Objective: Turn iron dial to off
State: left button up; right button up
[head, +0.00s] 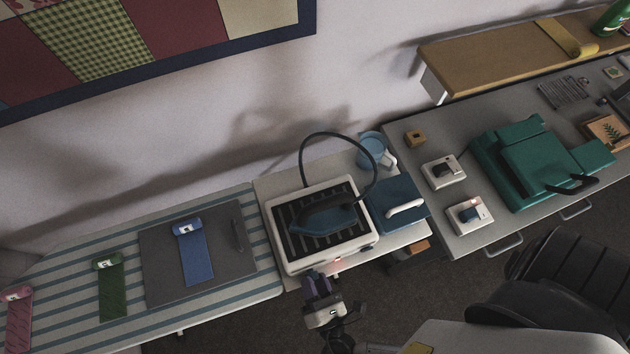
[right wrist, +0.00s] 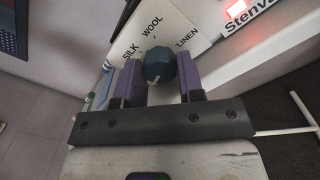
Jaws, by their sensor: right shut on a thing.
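The iron station (head: 285,262) is a white base with a dark ribbed plate, and the blue iron (head: 330,218) rests on it. My right gripper (head: 318,279) is at the station's front side. In the right wrist view, its purple fingers (right wrist: 161,72) are shut on the teal dial (right wrist: 158,62), one on each side. A pale mark on the dial points toward the lower left of that view. The panel (right wrist: 185,28) reads SILK, WOOL and LINEN, and a red light (right wrist: 236,13) glows beside it. No off label is visible. My left gripper is out of view.
A striped ironing board (head: 70,270) with a grey mat and rolled fabrics is at left. A blue jug (head: 372,150) and a blue tank (head: 398,203) stand right of the station. A teal sewing machine (head: 530,165) and a dark chair (head: 545,285) are farther right.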

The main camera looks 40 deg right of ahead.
dwell(0.5)
jog(key=o, duration=0.9)
jog(key=shift+b+v, duration=0.4)
jog(key=shift+v, duration=3.6)
